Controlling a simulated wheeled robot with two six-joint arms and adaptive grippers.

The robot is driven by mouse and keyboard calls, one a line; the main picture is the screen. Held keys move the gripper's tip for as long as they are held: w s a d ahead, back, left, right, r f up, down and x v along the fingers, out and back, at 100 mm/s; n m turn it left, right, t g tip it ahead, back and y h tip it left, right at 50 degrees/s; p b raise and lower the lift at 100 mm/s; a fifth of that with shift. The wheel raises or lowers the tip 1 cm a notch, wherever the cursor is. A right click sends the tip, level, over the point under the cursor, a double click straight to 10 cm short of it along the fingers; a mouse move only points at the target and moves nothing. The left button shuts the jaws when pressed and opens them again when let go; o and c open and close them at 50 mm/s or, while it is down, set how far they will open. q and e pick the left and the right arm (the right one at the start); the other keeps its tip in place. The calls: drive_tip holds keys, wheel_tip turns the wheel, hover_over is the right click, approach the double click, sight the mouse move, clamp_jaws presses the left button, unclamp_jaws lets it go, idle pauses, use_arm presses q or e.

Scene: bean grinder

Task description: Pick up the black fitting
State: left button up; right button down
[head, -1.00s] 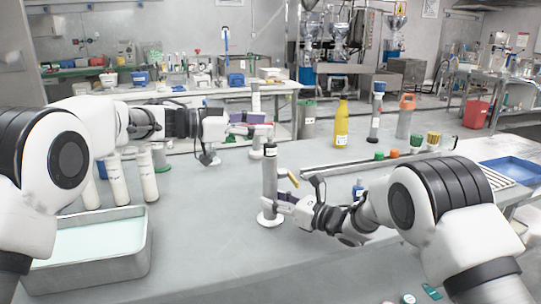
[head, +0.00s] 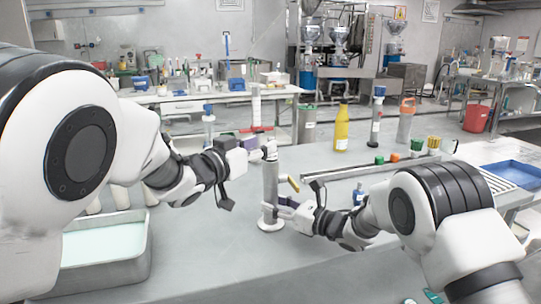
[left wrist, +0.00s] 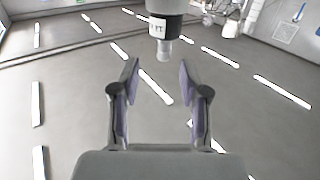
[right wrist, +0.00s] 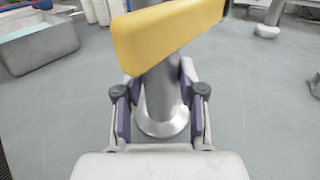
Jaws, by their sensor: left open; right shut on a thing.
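A tall grey grinder cylinder (head: 271,185) stands upright on a round white base, with a yellow handle (head: 293,184) at its right. In the left wrist view, a dark fitting (left wrist: 166,27) with a white label and a pale tip enters from the top edge, just beyond my left fingertips. I take it for the cylinder's top end; in the head view its dark part is hard to make out. My left gripper (left wrist: 160,70) is open and empty, beside the cylinder's top. My right gripper (right wrist: 157,85) is shut around the lower cylinder; the yellow handle (right wrist: 168,32) crosses close to the camera.
A metal tray (head: 105,262) of pale liquid stands at the left, with white tubes partly hidden behind my left arm. A yellow bottle (head: 341,126), jars and a rail (head: 350,172) stand behind at the right. The front middle table is clear.

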sight(270, 137)
use_arm(q)
drive_tip(key=x, duration=0.5)
drive_tip(key=shift+w+a, duration=0.15)
drive_tip(key=shift+w, duration=0.1)
clamp_jaws()
wheel_tip(270, 137, up, 10)
drive_tip(key=shift+s+r, duration=0.1)
use_arm(e)
drive_tip(key=c, duration=0.6)
unclamp_jaws()
drive_tip(key=shift+d, duration=0.1)
